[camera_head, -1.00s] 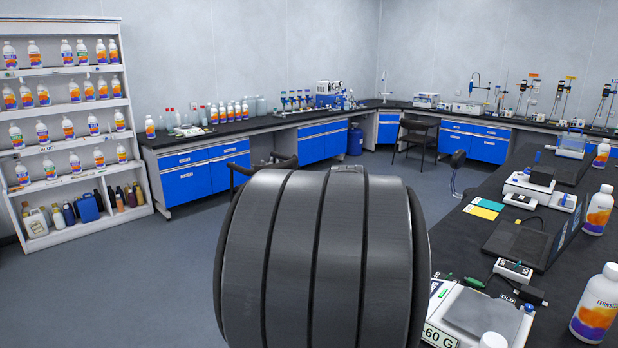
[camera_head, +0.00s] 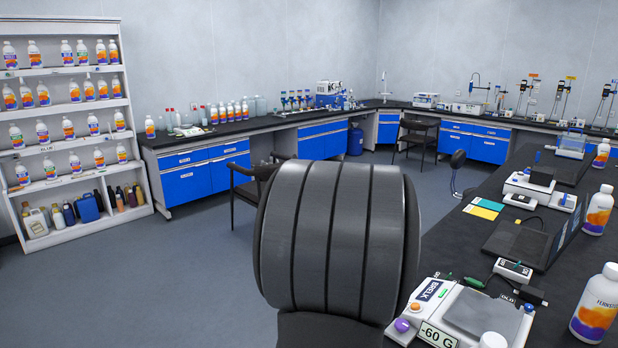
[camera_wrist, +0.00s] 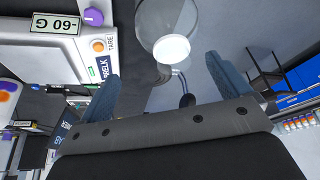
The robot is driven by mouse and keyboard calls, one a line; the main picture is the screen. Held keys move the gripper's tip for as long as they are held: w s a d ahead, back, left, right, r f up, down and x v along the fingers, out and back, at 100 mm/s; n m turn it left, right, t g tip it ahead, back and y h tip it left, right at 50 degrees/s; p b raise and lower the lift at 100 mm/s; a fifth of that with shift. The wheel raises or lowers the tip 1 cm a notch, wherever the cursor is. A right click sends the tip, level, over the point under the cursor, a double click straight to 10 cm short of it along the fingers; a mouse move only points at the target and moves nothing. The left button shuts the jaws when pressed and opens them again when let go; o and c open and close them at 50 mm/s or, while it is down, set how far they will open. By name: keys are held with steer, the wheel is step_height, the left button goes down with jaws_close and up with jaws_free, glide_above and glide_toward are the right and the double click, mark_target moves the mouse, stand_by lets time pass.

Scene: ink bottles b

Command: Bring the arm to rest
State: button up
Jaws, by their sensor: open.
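My gripper (camera_wrist: 168,86) shows in the wrist view with its two blue-grey fingers spread wide apart. I see nothing held between them. In the head view my dark, ribbed arm link fills the lower middle, and the gripper itself is hidden. A white balance (camera_head: 437,303) with a "-60 G" display stands on the bench just right of the arm link. It also shows upside down at the left of the wrist view (camera_wrist: 35,48), to the left of the fingers and apart from them.
The black bench (camera_head: 470,240) on the right carries a laptop (camera_head: 520,240), several labelled bottles and another balance (camera_head: 540,185). A dark chair (camera_head: 250,195) stands behind my arm. A bottle shelf (camera_head: 65,130) is at the left. The grey floor at left is clear.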

steer(key=s+d+r, duration=0.6)
steer(key=s+d, duration=0.1)
steer(key=d, duration=0.1)
steer(key=s+d+r+m+g+h, duration=0.1)
steer(key=s+d+r+m, duration=0.15)
steer(key=d, duration=0.75)
steer(key=s+d+r+m+g+h, duration=0.1)
steer(key=s+d+r+m, duration=0.2)
steer(key=d, duration=0.8)
steer(key=s+d+r+m+h, duration=0.15)
steer(key=d+m, duration=0.25)
steer(key=d, duration=0.6)
steer(key=w+a+f, duration=0.3)
steer(key=w+f, duration=0.1)
steer(key=w, duration=0.3)
steer(key=shift+w+f+y, duration=0.15)
steer(key=shift+f+y, duration=0.2)
steer(key=shift+y, duration=0.1)
steer(key=shift+n, duration=0.25)
steer(key=shift+o, duration=0.7)
